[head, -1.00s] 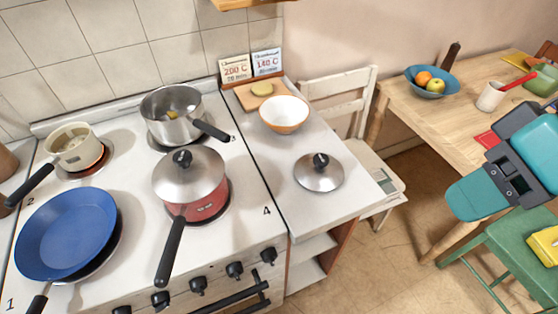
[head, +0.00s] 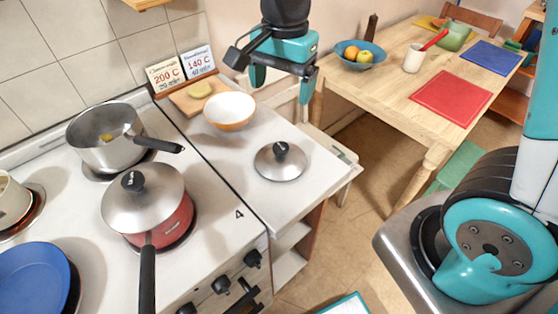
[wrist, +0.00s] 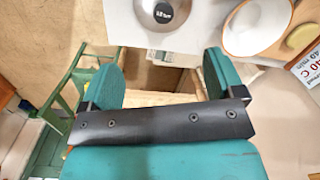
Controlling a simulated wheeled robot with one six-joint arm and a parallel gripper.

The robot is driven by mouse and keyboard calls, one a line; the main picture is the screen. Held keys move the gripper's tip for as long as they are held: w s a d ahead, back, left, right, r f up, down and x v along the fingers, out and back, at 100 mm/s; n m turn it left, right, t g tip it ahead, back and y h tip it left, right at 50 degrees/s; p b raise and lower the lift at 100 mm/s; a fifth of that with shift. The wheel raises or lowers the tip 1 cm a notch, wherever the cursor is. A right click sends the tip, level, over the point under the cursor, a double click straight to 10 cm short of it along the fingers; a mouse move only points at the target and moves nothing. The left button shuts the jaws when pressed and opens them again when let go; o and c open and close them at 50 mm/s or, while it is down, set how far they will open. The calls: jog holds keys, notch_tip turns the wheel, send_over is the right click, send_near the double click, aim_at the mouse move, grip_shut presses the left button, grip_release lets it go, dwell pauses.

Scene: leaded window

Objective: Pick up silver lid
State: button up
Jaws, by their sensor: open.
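A silver lid (head: 275,168) with a black knob lies flat on the white counter (head: 320,180) right of the stove. It also shows at the top of the wrist view (wrist: 162,30), where the frame edge cuts it off. My gripper (head: 281,86) is open and empty, with its two teal fingers pointing down. It hangs above and behind the lid, apart from it. In the wrist view the lid lies beyond the gap between the fingers (wrist: 163,78). A second silver lid (head: 155,203) sits on the red pot (head: 178,225).
A white and orange bowl (head: 230,112) and a cutting board (head: 190,104) stand behind the lid. A steel pot (head: 95,145) and a blue pan (head: 30,275) are on the stove. The counter around the lid is clear.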

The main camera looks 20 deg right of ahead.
jog(key=w+f+m, duration=0.2)
jog(key=p, duration=0.2)
send_near(281, 147)
notch_tip(281, 147, down, 5)
jog(key=shift+w+a+f, duration=0.15)
jog(key=shift+f+p, duration=0.8)
jog(key=shift+f, duration=2.05)
jog(key=c, duration=1.4)
